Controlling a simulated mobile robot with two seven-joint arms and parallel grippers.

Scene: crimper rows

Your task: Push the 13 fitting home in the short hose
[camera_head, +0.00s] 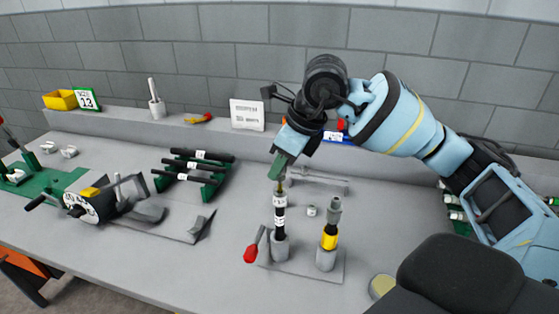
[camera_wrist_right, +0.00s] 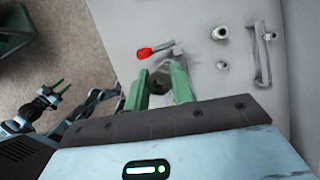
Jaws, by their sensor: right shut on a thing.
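My right gripper (camera_head: 279,172) points down over the short hose (camera_head: 280,218), its green fingers closed on the thin brass-coloured fitting (camera_head: 281,187) at the hose's top. The hose is black with white labels and stands upright in a grey clamp (camera_head: 279,246). How deep the fitting sits in the hose cannot be told. In the right wrist view my right gripper (camera_wrist_right: 158,75) has its fingers either side of the grey clamp below; the fitting does not show clearly there. My left gripper (camera_wrist_right: 53,90) shows at the left of that view, its green fingers apart and empty.
A red-knobbed lever (camera_head: 250,254) is beside the clamp. A second post (camera_head: 329,238) with a yellow band stands just right. A black hand tool (camera_head: 95,205) and a green rack of black hoses (camera_head: 190,178) lie left. A 13 sign (camera_head: 87,99) stands on the back ledge.

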